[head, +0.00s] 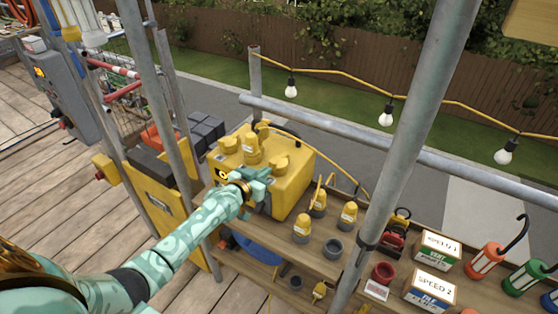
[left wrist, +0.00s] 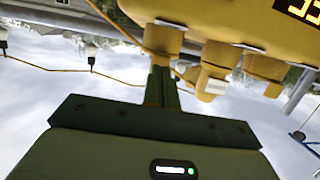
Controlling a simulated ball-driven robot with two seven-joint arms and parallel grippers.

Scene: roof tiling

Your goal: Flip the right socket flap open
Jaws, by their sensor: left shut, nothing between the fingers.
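The yellow socket box (head: 299,184) stands on the wooden shelf, with yellow capped sockets on top. The right socket flap (head: 279,164) is at the box's right end; I cannot tell whether it is lifted. It also shows in the left wrist view (left wrist: 163,38), which is upside down. My left gripper (head: 264,178) is shut and empty, in front of the box close below this flap. In the left wrist view its fingertips (left wrist: 161,70) appear at the flap's edge; contact is unclear. The middle socket (left wrist: 213,72) shows beside it. My right gripper is not in view.
Yellow plugs (head: 302,229) and a grey cup (head: 333,248) stand on the shelf right of the box. A scaffold pole (head: 398,135) rises in front of the shelf. Cartons (head: 430,287) lie farther right.

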